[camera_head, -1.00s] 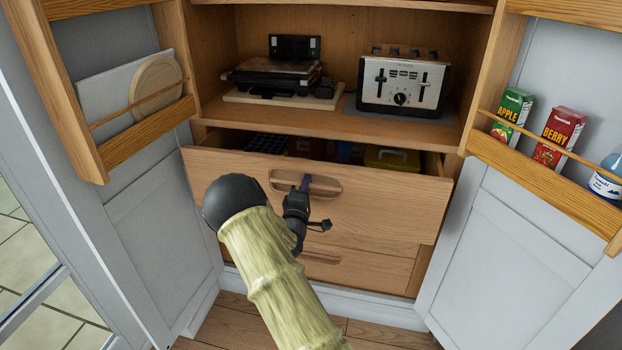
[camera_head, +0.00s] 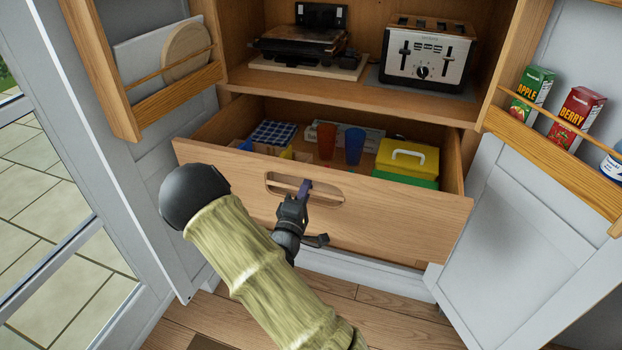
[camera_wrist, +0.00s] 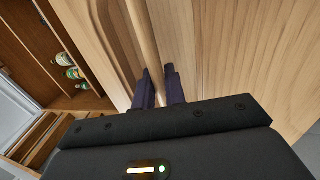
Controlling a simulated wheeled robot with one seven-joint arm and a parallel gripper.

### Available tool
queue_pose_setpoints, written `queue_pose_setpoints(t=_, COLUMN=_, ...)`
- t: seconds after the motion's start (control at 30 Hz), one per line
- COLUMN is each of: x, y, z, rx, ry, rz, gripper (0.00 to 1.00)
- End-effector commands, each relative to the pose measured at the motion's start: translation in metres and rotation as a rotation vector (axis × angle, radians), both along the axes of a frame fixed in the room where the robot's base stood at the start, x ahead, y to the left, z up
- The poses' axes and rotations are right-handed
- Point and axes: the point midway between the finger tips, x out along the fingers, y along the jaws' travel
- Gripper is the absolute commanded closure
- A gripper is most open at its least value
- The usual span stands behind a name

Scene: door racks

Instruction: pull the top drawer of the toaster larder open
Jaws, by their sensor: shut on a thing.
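The top drawer (camera_head: 400,217) of the toaster larder stands well open, its wooden front out from the cabinet. Its slot-shaped handle (camera_head: 334,196) is cut in the middle of the front. My gripper (camera_head: 304,187) is shut on the handle's bar, and the wrist view shows the dark fingers (camera_wrist: 159,85) on both sides of the wooden bar (camera_wrist: 143,35). The toaster (camera_head: 428,55) stands on the shelf above the drawer.
A black appliance (camera_head: 300,44) stands left of the toaster. Wooden floor (camera_head: 390,318) is clear below.

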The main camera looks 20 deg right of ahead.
Motion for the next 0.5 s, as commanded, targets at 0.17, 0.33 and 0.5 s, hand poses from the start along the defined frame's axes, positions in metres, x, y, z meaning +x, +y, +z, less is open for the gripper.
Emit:
queue_pose_setpoints(t=0.17, x=-0.012, y=0.009, z=-0.001, rx=0.001, ry=0.005, rz=-0.003, gripper=1.0)
queue_pose_setpoints(t=0.33, x=-0.016, y=0.012, z=-0.001, rx=0.001, ry=0.003, rz=-0.003, gripper=1.0)
queue_pose_setpoints(t=0.5, x=-0.016, y=0.012, z=-0.001, rx=0.001, ry=0.003, rz=-0.004, gripper=1.0)
